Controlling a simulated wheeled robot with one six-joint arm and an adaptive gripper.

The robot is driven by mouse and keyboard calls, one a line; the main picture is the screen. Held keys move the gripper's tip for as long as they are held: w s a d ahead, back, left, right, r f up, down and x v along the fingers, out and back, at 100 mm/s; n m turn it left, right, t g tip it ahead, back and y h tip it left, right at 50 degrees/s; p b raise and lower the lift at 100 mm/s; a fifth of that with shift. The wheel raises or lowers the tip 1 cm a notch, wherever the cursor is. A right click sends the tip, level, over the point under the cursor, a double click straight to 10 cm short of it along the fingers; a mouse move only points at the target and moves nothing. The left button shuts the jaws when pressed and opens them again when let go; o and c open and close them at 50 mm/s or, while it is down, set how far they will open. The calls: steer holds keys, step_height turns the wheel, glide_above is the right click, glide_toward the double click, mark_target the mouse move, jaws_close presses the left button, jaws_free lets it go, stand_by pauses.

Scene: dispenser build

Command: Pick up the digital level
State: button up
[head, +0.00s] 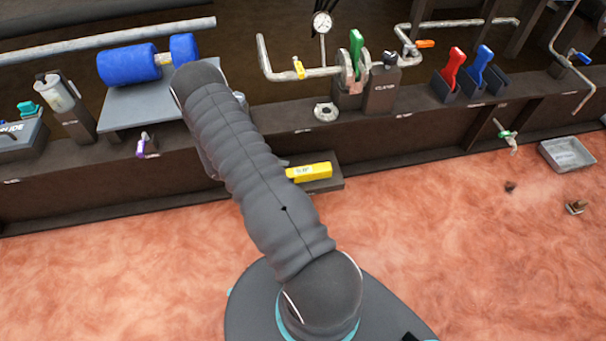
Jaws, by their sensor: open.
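My arm crosses in front and may cover the level's left end. My gripper cannot be made out; my own arm seems to hide it.
Above the level runs a bench (240,140) with a blue roller (130,64), pipes, a gauge (322,22), and red (452,68) and blue (477,66) handled tools. A grey tray (567,155) and small brown pieces lie on the reddish floor at right. The floor front-left is clear.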

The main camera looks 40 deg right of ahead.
mark_target(297, 171)
steer(key=shift+x, duration=1.85)
steer(key=shift+w, duration=0.1)
jaws_close()
steer(key=shift+r, duration=0.1)
